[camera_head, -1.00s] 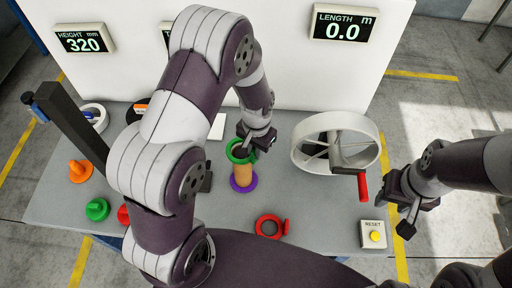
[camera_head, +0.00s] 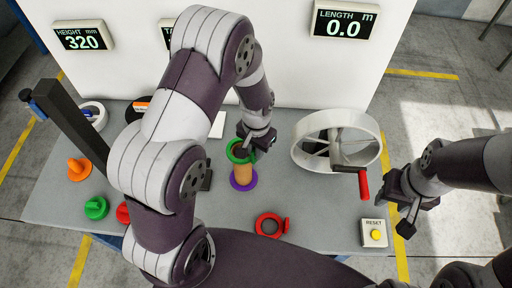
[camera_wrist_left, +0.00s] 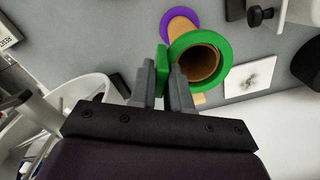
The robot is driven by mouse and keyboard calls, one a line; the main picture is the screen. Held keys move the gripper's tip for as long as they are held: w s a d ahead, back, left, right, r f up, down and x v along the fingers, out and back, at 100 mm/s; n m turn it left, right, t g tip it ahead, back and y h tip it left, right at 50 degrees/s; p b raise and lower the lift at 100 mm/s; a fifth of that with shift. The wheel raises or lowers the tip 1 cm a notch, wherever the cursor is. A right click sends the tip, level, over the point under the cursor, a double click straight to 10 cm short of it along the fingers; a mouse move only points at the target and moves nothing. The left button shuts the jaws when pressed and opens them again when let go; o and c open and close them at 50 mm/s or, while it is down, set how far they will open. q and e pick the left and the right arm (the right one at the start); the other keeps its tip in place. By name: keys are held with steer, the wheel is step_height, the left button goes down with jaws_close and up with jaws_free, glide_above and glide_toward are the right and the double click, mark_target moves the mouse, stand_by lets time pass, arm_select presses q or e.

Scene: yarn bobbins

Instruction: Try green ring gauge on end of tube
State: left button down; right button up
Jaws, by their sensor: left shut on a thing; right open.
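The cardboard tube (camera_head: 243,172) stands upright on the table with a purple ring (camera_head: 243,184) at its foot. The green ring gauge (camera_head: 233,146) is at the tube's top end. In the left wrist view the ring (camera_wrist_left: 228,56) encircles the tube's open mouth (camera_wrist_left: 196,63); I cannot tell how far down it sits or whether it touches. My left gripper (camera_head: 255,144) is shut on the gauge's green tab, which shows between the fingers (camera_wrist_left: 163,78) in the left wrist view. My right gripper (camera_head: 402,203) is open and empty at the table's right edge.
A white wheel (camera_head: 372,146) with a red crank handle (camera_head: 364,184) stands right of the tube. A red ring gauge (camera_head: 283,226) lies in front. Orange (camera_head: 80,170) and green (camera_head: 96,208) pieces lie at left near a dark post (camera_head: 72,122). A reset box (camera_head: 374,234) is at front right.

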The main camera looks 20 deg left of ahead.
arm_select(q)
steer(key=shift+f+b, duration=0.9)
steer(key=shift+f, duration=0.4)
stand_by(0.9)
steer(key=shift+r, duration=0.15)
stand_by(0.8)
steer(key=shift+r+p, duration=3)
steer(key=shift+r, duration=0.4)
